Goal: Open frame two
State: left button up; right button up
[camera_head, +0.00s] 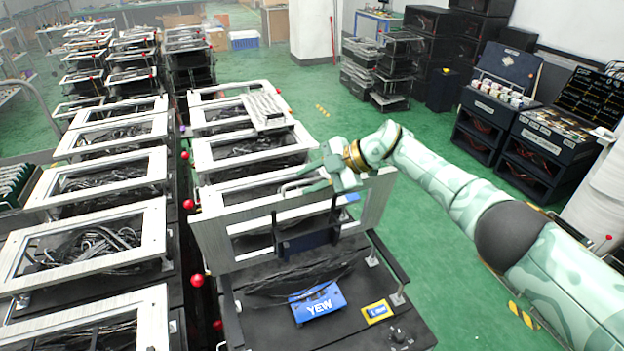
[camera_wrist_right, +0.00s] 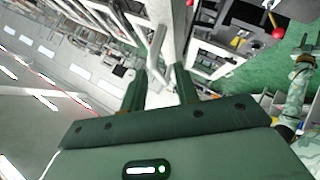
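The nearest fixture in the middle row has a light metal frame (camera_head: 213,243) tilted up off its black base (camera_head: 265,320), baring dark cables, a blue YEW label (camera_head: 318,301) and a small yellow label. I cannot tell from any marking whether it is frame two. My right gripper (camera_head: 308,178) is at the raised frame's upper edge, close to a handle-like bar. In the right wrist view, its two green fingers (camera_wrist_right: 160,90) stand apart, with a pale bar (camera_wrist_right: 156,55) just beyond the gap. Contact is unclear. My left gripper is not in view.
More framed fixtures (camera_head: 250,147) stand behind in the same row, and a second row (camera_head: 90,250) stands to the left. Red balls (camera_head: 197,281) line the narrow gap between rows. Black cabinets (camera_head: 515,140) stand at right. Green floor (camera_head: 440,260) is free on the right.

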jog(key=v, duration=1.6)
jog(key=shift+d, duration=0.15)
